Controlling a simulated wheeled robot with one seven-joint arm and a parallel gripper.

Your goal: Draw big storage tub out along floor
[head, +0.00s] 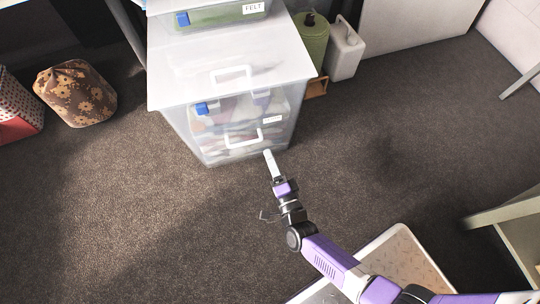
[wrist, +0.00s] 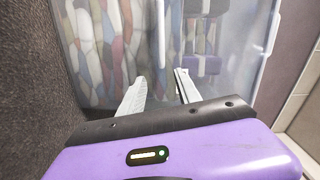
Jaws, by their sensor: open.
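The big storage tub (head: 200,135) is translucent, with colourful patterned contents showing through its wall. It stands on the floor under a wide pale lid, with a white handle (head: 242,137) low on its near side and a blue latch (head: 201,109) above it. My gripper (head: 268,153) is in front of the tub's near side, just right of and below that handle. In the wrist view my gripper (wrist: 160,85) has its two fingers apart with nothing between them, pointing at the cloudy tub wall (wrist: 225,80). I cannot tell whether the fingertips touch the tub.
A smaller box labelled FELT (head: 215,18) sits on the lid. A green container (head: 313,45) and a white jug (head: 345,52) stand close on the right. A flowered bag (head: 75,93) is at the left. The carpet (head: 130,210) in front is clear.

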